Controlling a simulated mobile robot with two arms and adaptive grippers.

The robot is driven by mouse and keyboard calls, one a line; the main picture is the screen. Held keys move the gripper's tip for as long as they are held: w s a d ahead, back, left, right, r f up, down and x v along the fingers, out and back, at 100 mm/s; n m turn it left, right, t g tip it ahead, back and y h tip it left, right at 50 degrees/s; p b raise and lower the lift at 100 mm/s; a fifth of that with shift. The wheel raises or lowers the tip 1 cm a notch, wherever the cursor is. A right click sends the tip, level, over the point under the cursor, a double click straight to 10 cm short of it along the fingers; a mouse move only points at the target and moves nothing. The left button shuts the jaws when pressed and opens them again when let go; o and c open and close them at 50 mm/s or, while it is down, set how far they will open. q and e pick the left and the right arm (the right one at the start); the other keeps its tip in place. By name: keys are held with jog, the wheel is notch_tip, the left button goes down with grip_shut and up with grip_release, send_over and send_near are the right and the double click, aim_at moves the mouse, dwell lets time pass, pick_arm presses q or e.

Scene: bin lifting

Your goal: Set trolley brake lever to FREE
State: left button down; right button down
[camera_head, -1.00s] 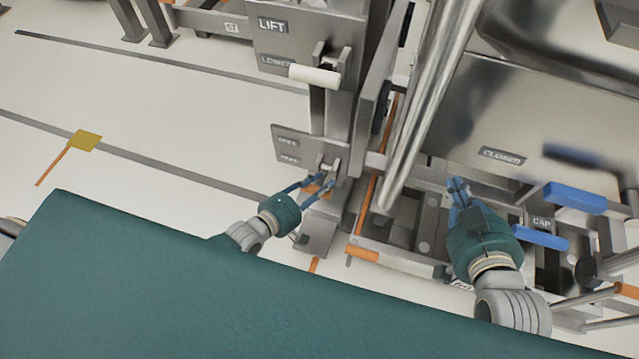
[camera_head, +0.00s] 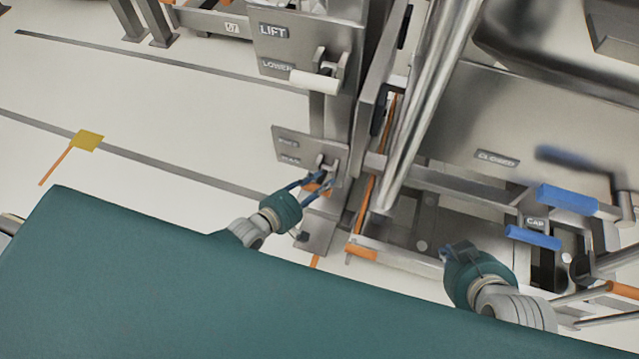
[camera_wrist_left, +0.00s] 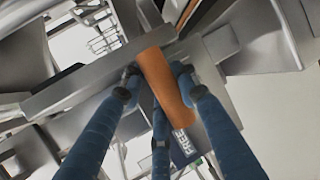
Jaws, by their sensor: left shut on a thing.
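The brake lever's orange handle (camera_wrist_left: 165,85) lies between my left gripper's blue fingers (camera_wrist_left: 160,95) in the left wrist view, and the gripper is shut on it. A dark label reading FREE (camera_wrist_left: 180,142) shows just beyond the handle. In the head view my left gripper (camera_head: 322,182) is at the lever below a steel plate (camera_head: 300,152) with two small labels too blurred to read. A bit of the orange handle (camera_head: 316,187) shows between the fingers. My right gripper (camera_head: 450,251) is over the frame at the right; its fingers are mostly hidden.
Above is a panel marked LIFT and LOWER with a white handle (camera_head: 314,79). A steel tube (camera_head: 425,105) stands between the arms.

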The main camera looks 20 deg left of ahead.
pick_arm(q)
jog(key=shift+w+a+r, duration=0.2)
jog(key=shift+w+r, duration=0.3)
jog(key=c, duration=1.2)
grip_release()
jog(key=shift+s+f, duration=0.15)
jog(key=shift+d, duration=0.1)
jog(key=shift+s, duration=0.2)
jog(key=shift+v, duration=5.85)
